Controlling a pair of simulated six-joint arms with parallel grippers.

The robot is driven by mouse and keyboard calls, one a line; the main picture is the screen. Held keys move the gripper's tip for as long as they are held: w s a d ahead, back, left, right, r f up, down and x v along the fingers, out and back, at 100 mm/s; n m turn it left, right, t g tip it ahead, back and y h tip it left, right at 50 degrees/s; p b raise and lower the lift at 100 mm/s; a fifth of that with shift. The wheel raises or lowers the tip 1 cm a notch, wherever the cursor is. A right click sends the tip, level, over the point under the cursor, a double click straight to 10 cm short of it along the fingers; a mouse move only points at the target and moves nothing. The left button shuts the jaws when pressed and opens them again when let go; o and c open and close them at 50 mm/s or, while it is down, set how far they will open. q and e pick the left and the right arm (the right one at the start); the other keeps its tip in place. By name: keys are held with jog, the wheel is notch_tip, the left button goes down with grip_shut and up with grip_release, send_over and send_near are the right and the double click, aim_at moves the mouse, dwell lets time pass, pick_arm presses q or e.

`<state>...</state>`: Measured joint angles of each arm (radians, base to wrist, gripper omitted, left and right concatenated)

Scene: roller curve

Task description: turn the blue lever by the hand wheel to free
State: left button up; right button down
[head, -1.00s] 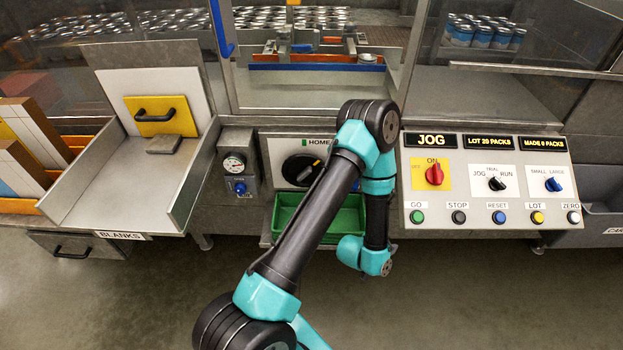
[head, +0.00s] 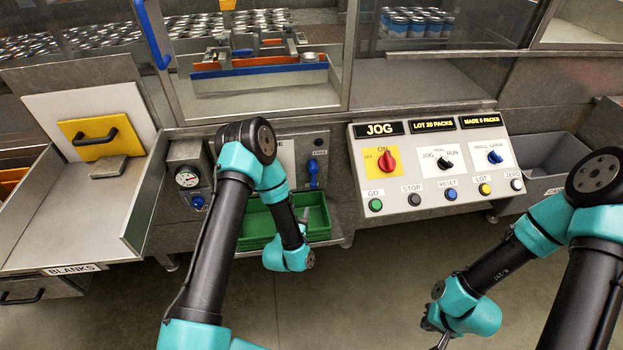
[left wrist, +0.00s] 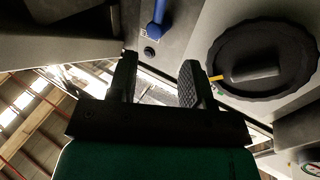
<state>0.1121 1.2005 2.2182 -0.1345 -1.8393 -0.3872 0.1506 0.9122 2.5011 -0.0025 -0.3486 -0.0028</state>
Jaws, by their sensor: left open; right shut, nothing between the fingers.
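The blue lever (head: 313,172) is on the grey panel right of my left forearm in the head view, its handle hanging down. A small label above it seems to read FREE. The lever also shows at the top of the left wrist view (left wrist: 157,18). The black hand wheel (left wrist: 262,62) fills the right of that view; my arm hides most of it in the head view. My left gripper (left wrist: 158,82) is open and empty, its fingers apart from lever and wheel. My right gripper (head: 440,338) is shut and empty at the bottom of the head view, partly hidden, far from the lever.
A green tray (head: 262,248) sits below the lever, close to my left wrist. The control panel (head: 425,213) with knobs and buttons juts out to the right. A gauge box (head: 187,178) stands left of my left arm. The floor in front is clear.

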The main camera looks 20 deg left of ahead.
aim_at(313, 180)
pick_arm(q)
jog(key=w, duration=1.7)
jog(key=shift+d, duration=0.1)
jog(key=shift+c, duration=0.3)
grip_shut()
